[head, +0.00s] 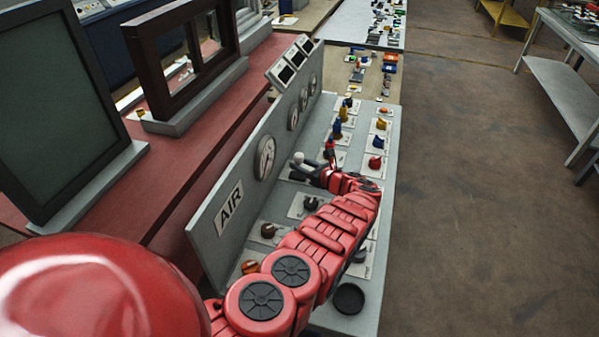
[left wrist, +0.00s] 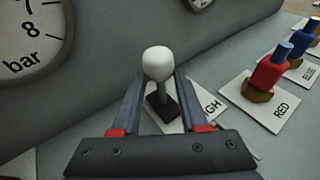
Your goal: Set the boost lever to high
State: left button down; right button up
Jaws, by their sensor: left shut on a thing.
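The boost lever has a round white knob (head: 298,157) and stands on the sloped grey panel, near the foot of its upright back board. In the left wrist view its white knob (left wrist: 158,63) sits above a short stem and a dark base. My left gripper (left wrist: 162,86) has one finger on each side of the stem, just below the knob, and is shut on the lever. In the head view my left gripper (head: 308,164) is small and partly hidden by its red arm. My right gripper is out of view.
A red knob on a "RED" label (left wrist: 286,111) and a blue one stand right of the lever. A round gauge (head: 264,158) and an "AIR" sign (head: 230,207) are on the back board. Several other knobs line the panel. Open floor (head: 475,190) lies to the right.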

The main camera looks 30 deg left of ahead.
pick_arm(q)
jog(key=shift+w+d, duration=0.1)
jog(key=shift+r, duration=0.1)
dwell(0.3)
jog(key=shift+c, duration=2.3)
grip_release()
